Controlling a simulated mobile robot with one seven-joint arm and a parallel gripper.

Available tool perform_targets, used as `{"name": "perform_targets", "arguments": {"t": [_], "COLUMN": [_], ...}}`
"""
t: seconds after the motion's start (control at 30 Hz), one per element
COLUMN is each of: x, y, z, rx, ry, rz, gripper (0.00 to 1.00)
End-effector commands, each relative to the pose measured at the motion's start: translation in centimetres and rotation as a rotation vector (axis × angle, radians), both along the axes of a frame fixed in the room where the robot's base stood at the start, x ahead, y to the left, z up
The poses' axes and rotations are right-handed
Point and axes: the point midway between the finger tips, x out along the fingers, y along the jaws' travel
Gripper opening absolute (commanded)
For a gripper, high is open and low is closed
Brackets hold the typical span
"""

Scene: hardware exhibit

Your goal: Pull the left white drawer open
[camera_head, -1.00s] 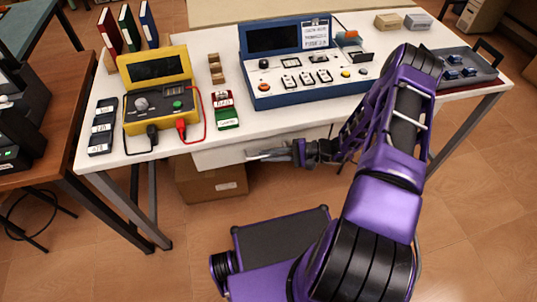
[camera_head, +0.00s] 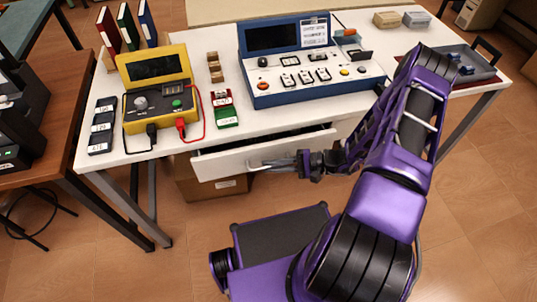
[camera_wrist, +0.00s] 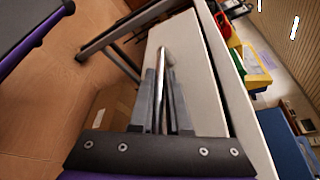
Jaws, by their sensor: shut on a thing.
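The left white drawer (camera_head: 222,163) is under the front edge of the white table. It is partly pulled out, and a dark gap shows above its front. Its metal bar handle (camera_head: 270,163) runs along the front face. My gripper (camera_head: 285,162) is at the handle, coming from the right. In the wrist view my gripper (camera_wrist: 166,95) has its two fingers closed on either side of the handle (camera_wrist: 163,62), with the white drawer front (camera_wrist: 197,80) just behind. The inside of the drawer is mostly hidden.
The white table (camera_head: 205,142) carries a yellow meter (camera_head: 157,95), a blue control console (camera_head: 290,90) and a grey tray (camera_head: 478,68). A cardboard box (camera_head: 205,188) stands on the floor beneath the drawer. The floor in front of the drawer is partly clear; my base is there.

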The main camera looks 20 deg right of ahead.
Motion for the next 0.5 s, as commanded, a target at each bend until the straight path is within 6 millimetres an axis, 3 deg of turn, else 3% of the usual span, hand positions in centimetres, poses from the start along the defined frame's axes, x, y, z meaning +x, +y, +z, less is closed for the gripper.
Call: {"name": "perform_targets", "arguments": {"t": [0.5], "x": [-14.1], "y": [-0.1], "z": [0.1], "rx": [0.004], "ry": [0.003], "rz": [-0.006], "gripper": [0.00]}}
